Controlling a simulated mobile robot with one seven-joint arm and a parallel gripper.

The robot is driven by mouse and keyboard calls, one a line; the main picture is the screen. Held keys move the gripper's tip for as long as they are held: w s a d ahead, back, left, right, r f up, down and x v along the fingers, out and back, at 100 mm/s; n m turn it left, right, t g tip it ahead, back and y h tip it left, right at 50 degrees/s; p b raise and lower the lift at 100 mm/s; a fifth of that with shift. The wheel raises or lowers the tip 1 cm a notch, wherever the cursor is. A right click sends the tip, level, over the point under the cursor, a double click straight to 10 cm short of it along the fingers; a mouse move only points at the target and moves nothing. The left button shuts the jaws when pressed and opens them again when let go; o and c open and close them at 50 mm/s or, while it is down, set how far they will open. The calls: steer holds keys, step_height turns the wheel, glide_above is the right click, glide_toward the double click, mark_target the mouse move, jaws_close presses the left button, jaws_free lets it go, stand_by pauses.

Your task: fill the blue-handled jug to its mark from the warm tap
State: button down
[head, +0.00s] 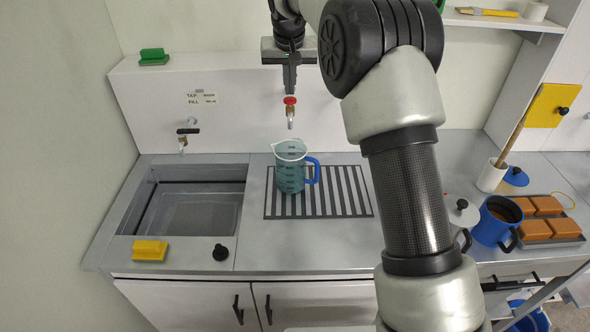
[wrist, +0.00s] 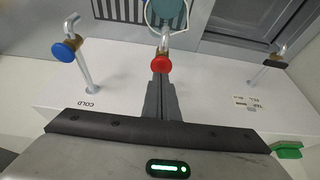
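The clear jug (head: 290,176) with a blue handle (head: 313,170) stands upright on the striped drain grate, below the red-knobbed tap (head: 290,114). Its lower part looks blue-green, as if holding water; I cannot make out the level against its mark. No stream shows clearly. My gripper (head: 290,88) points down at the red knob (head: 290,100). In the wrist view its fingers (wrist: 160,82) are together, with their tips at the red knob (wrist: 159,64); I cannot tell if they press on it. The jug's rim (wrist: 147,15) shows at the top there.
The blue-knobbed tap (wrist: 63,51), by a COLD label, shows in the wrist view. A black-handled tap (head: 187,131) stands over the sink (head: 243,190). A yellow block (head: 150,250) and black knob (head: 221,252) lie in front.

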mark_target(290, 99)
stand_by(0.4)
step_height(290, 99, up, 4)
steer(key=p, duration=0.4)
steer(key=shift+r, duration=0.95)
